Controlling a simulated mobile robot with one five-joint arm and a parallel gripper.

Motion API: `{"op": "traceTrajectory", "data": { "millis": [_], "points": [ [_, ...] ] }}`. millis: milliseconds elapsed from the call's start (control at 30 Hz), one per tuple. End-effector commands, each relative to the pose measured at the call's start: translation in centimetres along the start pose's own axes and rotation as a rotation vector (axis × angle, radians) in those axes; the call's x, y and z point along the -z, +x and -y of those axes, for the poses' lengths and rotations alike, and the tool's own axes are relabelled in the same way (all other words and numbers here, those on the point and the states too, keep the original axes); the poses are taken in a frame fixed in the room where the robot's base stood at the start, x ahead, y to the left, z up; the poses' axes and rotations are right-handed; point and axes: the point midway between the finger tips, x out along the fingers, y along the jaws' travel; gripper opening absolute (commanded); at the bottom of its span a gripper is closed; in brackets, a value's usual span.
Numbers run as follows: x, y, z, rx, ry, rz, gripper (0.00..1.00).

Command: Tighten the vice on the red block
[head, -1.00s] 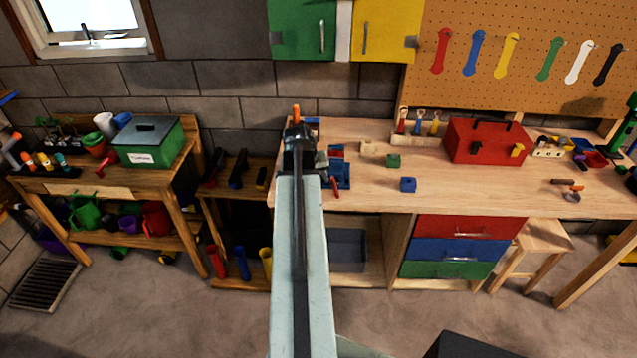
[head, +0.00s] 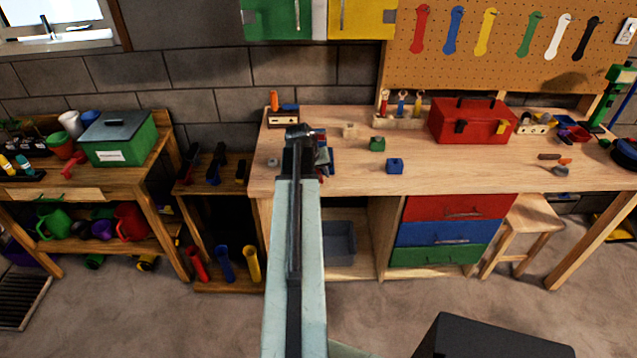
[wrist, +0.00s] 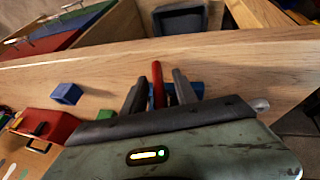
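The blue vice (head: 327,158) stands near the left end of the workbench. In the head view my arm and gripper (head: 300,133) cover most of it, and I cannot make out the red block there. In the wrist view a red bar (wrist: 157,82), which looks like the vice handle, stands between the two grey fingers of my gripper. Gaps show on both sides of the bar, so the gripper looks open around it. Blue parts of the vice (wrist: 195,90) show behind the fingers. The jaws are hidden.
On the workbench (head: 450,170), a green block (head: 377,144), a blue block (head: 394,166) and a wooden block (head: 348,130) lie right of the vice. A red toolbox (head: 470,122) stands farther right. Coloured drawers (head: 450,232) are below. The bench front right of the vice is clear.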

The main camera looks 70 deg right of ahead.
Motion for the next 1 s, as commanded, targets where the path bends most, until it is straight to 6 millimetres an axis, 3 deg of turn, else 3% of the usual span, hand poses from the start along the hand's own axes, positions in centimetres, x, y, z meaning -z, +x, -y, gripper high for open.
{"op": "traceTrajectory", "data": {
  "millis": [267, 400, 767, 1000],
  "points": [
    [0.04, 0.34, 0.01, 0.000, -0.001, 0.000, 0.35],
    [0.04, 0.33, 0.04, 0.000, -0.001, 0.000, 0.00],
    [0.01, 0.33, 0.09, 0.035, 0.014, 0.000, 0.00],
    [-0.04, 0.37, 0.28, 0.163, 0.067, 0.001, 0.00]
  ]
}}
